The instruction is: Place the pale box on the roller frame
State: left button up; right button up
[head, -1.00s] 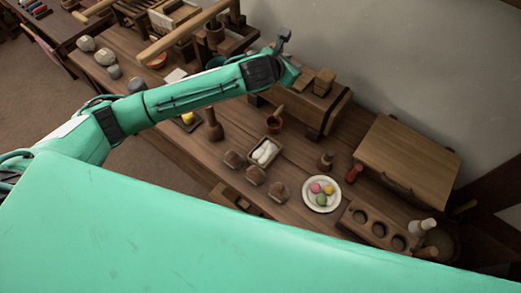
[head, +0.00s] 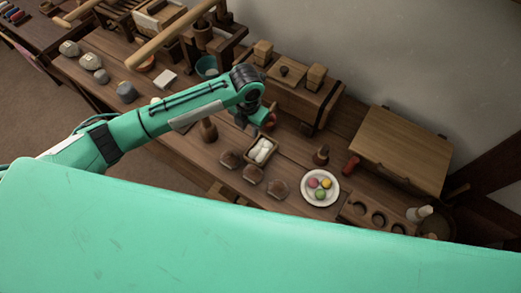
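My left gripper (head: 255,119) hangs over the long wooden table, just above and left of a small pale-rimmed box (head: 262,150) holding white rounded things. I see no object between its fingers; their gap is too small to judge. A pale box (head: 158,15) also stands at the top left, among dark wooden frames. I cannot tell which one is the task's pale box. A slatted wooden frame (head: 118,14) beside the top-left box looks like the roller frame, partly cut by the picture edge. My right gripper is not in view.
A wooden chest (head: 300,97) carries blocks at the back. A plate (head: 319,195) of coloured balls, brown lumps (head: 254,174) and a large wooden case (head: 400,148) stand to the right. Long wooden bars (head: 172,36) cross the top left. My teal body hides the foreground.

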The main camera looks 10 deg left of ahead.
pick_arm(q)
send_over(253, 144)
jog(key=f, duration=0.4)
jog(key=shift+a+f, duration=0.2)
jog(key=shift+a, duration=0.2)
jog(key=f, duration=0.1)
jog(key=f+p, duration=0.1)
jog(key=f, duration=0.2)
jog(key=shift+d+f, duration=0.1)
jog(key=shift+d, duration=0.2)
jog(key=shift+f, duration=0.5)
grip_shut()
